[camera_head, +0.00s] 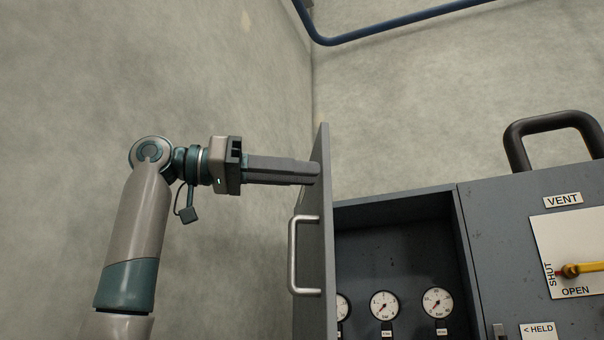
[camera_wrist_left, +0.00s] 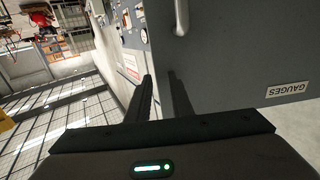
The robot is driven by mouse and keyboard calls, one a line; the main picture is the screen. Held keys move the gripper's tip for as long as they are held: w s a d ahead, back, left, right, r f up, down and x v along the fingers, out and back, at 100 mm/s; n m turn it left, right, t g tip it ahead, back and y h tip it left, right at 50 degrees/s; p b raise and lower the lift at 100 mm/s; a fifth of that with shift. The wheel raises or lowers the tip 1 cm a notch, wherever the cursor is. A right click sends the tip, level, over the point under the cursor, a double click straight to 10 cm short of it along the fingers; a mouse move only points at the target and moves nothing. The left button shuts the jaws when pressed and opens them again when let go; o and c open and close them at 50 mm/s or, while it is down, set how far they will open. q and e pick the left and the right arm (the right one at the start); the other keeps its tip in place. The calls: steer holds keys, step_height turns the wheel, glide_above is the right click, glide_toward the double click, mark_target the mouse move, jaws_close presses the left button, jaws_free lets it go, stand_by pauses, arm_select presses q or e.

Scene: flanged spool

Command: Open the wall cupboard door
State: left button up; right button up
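The cupboard door (camera_head: 314,240) is grey and stands swung open, seen nearly edge-on in the head view. Its bar handle (camera_head: 293,255) is on the outer face, which is turned left, and shows at the top of the left wrist view (camera_wrist_left: 181,17). My left gripper (camera_head: 316,170) reaches in from the left above the handle, its fingertips overlapping the door's upper part. In the wrist view its two fingers (camera_wrist_left: 160,78) are a little apart, with the door's outer face beyond; I cannot tell whether they touch it. The handle is not between them. My right gripper is out of view.
The cupboard (camera_head: 395,207) is open, with several gauges (camera_head: 384,306) inside. To its right are a yellow valve lever (camera_head: 583,269) and a thick black handle (camera_head: 550,122). A blue pipe (camera_head: 400,22) runs along the wall above. Free room lies left of the door.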

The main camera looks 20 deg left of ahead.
arm_select(q)
steer(key=shift+d+r, duration=0.25)
steer(key=shift+d, duration=0.15)
steer(key=shift+a, duration=0.1)
